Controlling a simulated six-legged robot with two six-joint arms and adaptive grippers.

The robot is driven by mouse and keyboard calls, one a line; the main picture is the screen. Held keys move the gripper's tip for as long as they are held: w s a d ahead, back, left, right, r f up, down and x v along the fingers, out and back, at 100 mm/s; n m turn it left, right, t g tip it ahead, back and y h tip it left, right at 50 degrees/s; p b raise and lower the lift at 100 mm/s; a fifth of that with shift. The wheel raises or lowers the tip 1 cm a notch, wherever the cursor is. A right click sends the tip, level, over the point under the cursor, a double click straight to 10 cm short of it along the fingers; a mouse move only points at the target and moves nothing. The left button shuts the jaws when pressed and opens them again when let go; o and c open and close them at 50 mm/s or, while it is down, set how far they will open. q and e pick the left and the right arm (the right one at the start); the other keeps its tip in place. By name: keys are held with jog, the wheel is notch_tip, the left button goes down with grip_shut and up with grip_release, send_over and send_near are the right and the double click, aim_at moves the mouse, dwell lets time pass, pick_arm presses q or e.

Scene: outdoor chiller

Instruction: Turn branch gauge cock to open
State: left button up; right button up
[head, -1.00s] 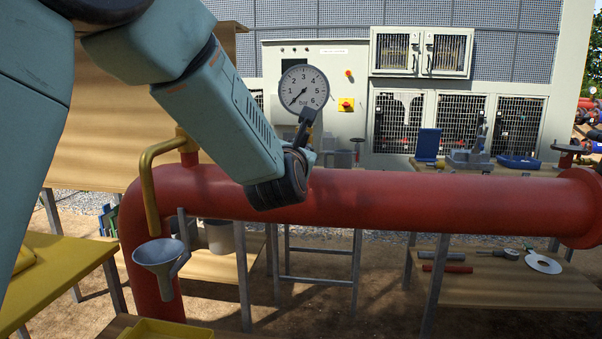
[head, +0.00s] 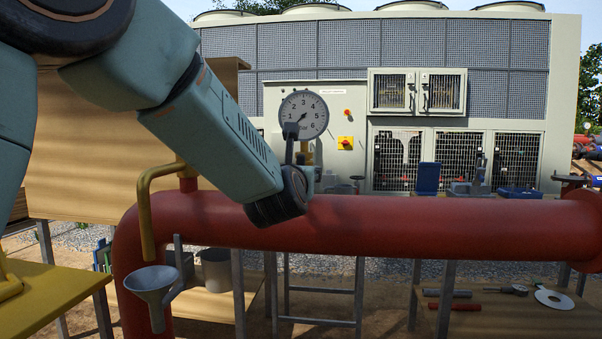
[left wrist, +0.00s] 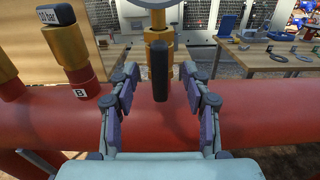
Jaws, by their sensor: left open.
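The pressure gauge (head: 303,114) stands above the red pipe (head: 400,225) in the head view, its dial facing me. In the left wrist view the brass gauge cock (left wrist: 158,22) stands on the pipe (left wrist: 240,108), with a black lever (left wrist: 160,70) pointing down the picture. My left gripper (left wrist: 160,75) is open, with one finger on each side of the lever and gaps visible on both sides. In the head view my left forearm hides most of this gripper and the cock. My right gripper is not in view.
Brass fittings (left wrist: 72,48), one above a tag marked B, stand left of the cock in the wrist view. A bent yellow pipe (head: 146,205) and a grey funnel (head: 152,282) are at the left.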

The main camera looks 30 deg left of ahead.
pick_arm(q)
jog(key=shift+o, duration=1.4)
jog(key=v, duration=0.7)
jog(key=shift+w, duration=0.1)
